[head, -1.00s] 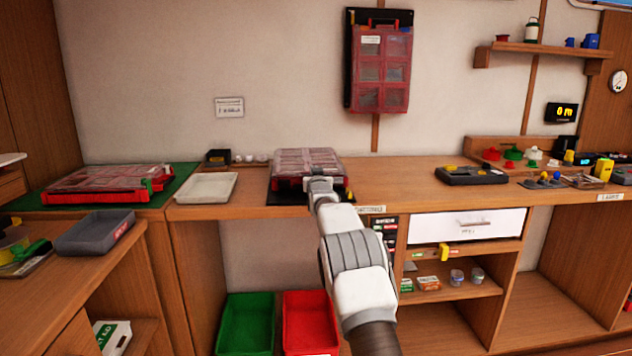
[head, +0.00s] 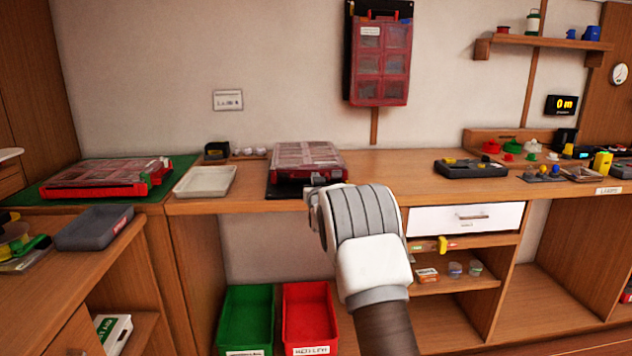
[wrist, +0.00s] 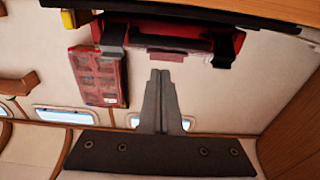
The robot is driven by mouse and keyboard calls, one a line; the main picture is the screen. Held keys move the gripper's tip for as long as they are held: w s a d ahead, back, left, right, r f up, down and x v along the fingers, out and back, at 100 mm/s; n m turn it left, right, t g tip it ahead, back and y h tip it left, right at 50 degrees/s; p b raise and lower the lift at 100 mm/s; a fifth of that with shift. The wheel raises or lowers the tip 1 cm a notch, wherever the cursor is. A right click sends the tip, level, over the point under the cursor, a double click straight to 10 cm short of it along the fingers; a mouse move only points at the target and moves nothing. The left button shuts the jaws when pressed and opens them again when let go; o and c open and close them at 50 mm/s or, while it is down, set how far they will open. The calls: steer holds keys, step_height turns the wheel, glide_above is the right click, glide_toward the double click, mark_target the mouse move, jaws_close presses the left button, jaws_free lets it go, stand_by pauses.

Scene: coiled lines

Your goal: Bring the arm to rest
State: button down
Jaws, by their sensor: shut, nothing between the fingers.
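My arm (head: 362,240) reaches up from the bottom of the head view, bent in front of the bench. Its end is mostly hidden behind my own wrist link, close to the bench's front edge and a red case with a clear lid (head: 306,161). In the wrist view my gripper (wrist: 160,73) shows two grey fingers side by side, shut and empty. A red case front with dark latches (wrist: 170,38) appears beyond the fingertips; I cannot tell the exact gap.
A white tray (head: 205,182) and a second red case (head: 108,177) stand to the left on the bench (head: 400,173). A red organizer (head: 380,60) hangs on the wall. Green (head: 246,320) and red (head: 308,318) bins stand below. A white drawer front (head: 465,218) is at right.

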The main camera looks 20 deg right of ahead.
steer(key=s+a+r+g+y, duration=0.1)
steer(key=s+a+r+g, duration=0.15)
steer(key=s, duration=0.55)
steer(key=s+a+r+g+y, duration=0.1)
steer(key=s+a+r+g, duration=0.15)
steer(key=s, duration=0.45)
steer(key=s+a+r+g+y, duration=0.1)
steer(key=s+a+r, duration=0.2)
steer(key=s, duration=0.5)
steer(key=s+a+f+n+g, duration=0.1)
steer(key=s+a+f+g, duration=0.15)
steer(key=s, duration=0.95)
steer(key=s+a+f+g, duration=0.15)
steer(key=s+f, duration=0.25)
steer(key=s, duration=0.7)
steer(key=s+a+f+n+g, duration=0.1)
steer(key=s+f+g, duration=0.2)
steer(key=s, duration=0.9)
step_height(320, 180, up, 22)
steer(key=p, duration=2.2)
steer(key=shift+r+y+p, duration=0.2)
steer(key=shift+y+p, duration=0.1)
steer(key=shift+w, duration=0.2)
